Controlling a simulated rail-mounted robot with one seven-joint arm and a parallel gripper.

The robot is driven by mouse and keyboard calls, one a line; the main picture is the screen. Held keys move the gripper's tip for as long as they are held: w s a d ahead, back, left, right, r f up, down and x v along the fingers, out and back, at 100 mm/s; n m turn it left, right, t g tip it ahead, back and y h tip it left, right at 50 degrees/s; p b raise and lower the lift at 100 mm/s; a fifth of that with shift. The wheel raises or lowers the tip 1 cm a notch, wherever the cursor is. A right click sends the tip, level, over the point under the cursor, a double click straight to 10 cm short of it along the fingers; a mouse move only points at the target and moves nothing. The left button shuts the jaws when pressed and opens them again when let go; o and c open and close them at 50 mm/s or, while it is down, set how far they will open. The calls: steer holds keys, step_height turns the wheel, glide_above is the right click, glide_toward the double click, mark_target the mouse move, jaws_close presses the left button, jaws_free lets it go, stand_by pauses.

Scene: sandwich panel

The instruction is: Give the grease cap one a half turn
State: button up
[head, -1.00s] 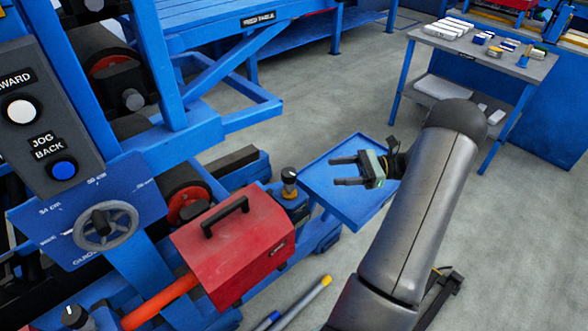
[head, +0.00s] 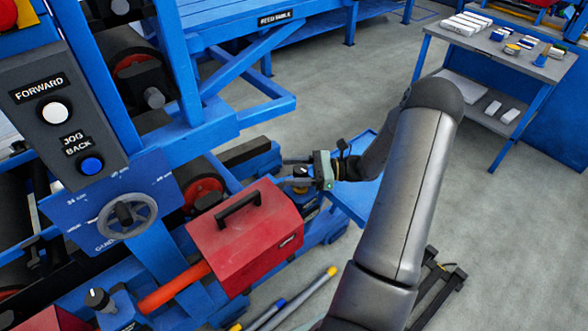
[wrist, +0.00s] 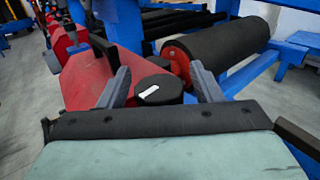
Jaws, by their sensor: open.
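The grease cap is a round black cap with a white mark on top, seen in the wrist view (wrist: 158,90) between my two fingers. In the head view, the cap (head: 300,173) is partly hidden by my gripper (head: 289,171), beside the red box. My gripper is open, with one finger on each side of the cap; I cannot tell whether either finger touches it. In the wrist view, the fingers (wrist: 158,74) point forward past the cap's sides.
A red box with a black handle (head: 262,232) stands close beside the cap. A black roller (wrist: 232,50) lies behind it. A blue tray (head: 362,200) is under my arm. A similar black cap (head: 97,298) is at lower left.

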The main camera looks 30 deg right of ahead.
steer(key=c, duration=1)
steer(key=shift+w+d+m+t+h, duration=0.15)
steer(key=shift+m+t+h, duration=0.55)
steer(key=shift+t, duration=0.4)
steer(key=o, duration=1)
steer(key=b+v, duration=0.3)
steer(key=v, duration=1.4)
steer(key=shift+d+b, duration=0.2)
steer(key=shift+b, duration=0.2)
steer(key=shift+f, duration=0.15)
